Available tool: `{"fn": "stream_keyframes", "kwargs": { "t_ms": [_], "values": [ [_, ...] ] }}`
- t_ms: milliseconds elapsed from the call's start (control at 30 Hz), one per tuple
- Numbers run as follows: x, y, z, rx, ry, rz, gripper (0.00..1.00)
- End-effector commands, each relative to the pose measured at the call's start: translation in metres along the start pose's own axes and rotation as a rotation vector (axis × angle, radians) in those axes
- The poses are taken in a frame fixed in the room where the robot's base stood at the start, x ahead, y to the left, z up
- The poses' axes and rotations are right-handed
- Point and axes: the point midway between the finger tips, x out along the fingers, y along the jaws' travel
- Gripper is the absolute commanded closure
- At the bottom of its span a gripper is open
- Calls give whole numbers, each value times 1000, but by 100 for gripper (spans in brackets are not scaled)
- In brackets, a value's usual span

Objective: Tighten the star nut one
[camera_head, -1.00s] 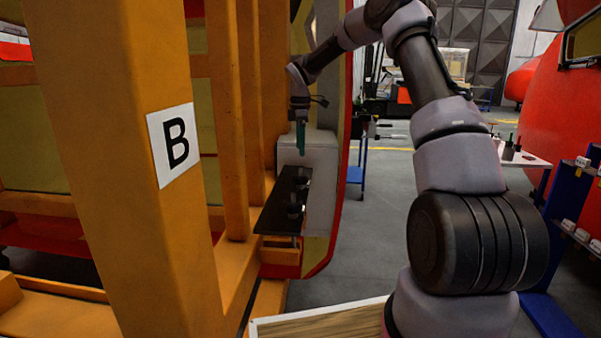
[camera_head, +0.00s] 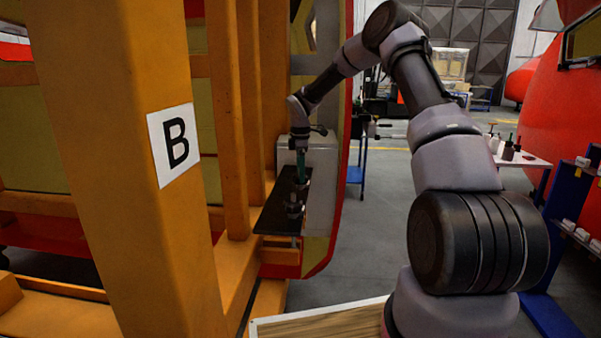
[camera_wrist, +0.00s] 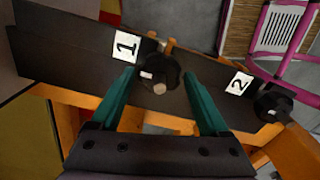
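Star nut one, a black knob (camera_wrist: 158,70) with a pale stud end, sits beside the white label "1" (camera_wrist: 126,45) on a dark plate (camera_wrist: 70,48). My gripper (camera_wrist: 159,76) is open, with one teal finger on each side of the knob in the wrist view. I cannot tell whether the fingertips touch it or how far they reach around it. In the head view my gripper (camera_head: 301,172) points down over the far part of the plate (camera_head: 273,218), and the knob there is mostly hidden.
A second black knob (camera_wrist: 273,103) is at the label "2" (camera_wrist: 239,84), right of my gripper in the wrist view. An orange frame post (camera_head: 110,150) marked B stands left of the plate. A grey box (camera_head: 322,165) stands close behind the plate.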

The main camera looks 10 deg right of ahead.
Motion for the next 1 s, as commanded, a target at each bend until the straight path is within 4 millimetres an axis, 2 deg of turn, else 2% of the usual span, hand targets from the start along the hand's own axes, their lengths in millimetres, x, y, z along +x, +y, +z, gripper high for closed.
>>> {"fn": "stream_keyframes", "kwargs": {
  "t_ms": [33, 100, 167, 567, 1000],
  "values": [
    [0, 0, 0, 0, 0, 0, 45],
    [0, 0, 0, 0, 0, 0, 72],
    [0, 0, 0, 0, 0, 0, 93],
    [0, 0, -1, 76, -1, 1, 92],
    [-1, 0, -1, 440, -1, 2, 92]
  ]
}}
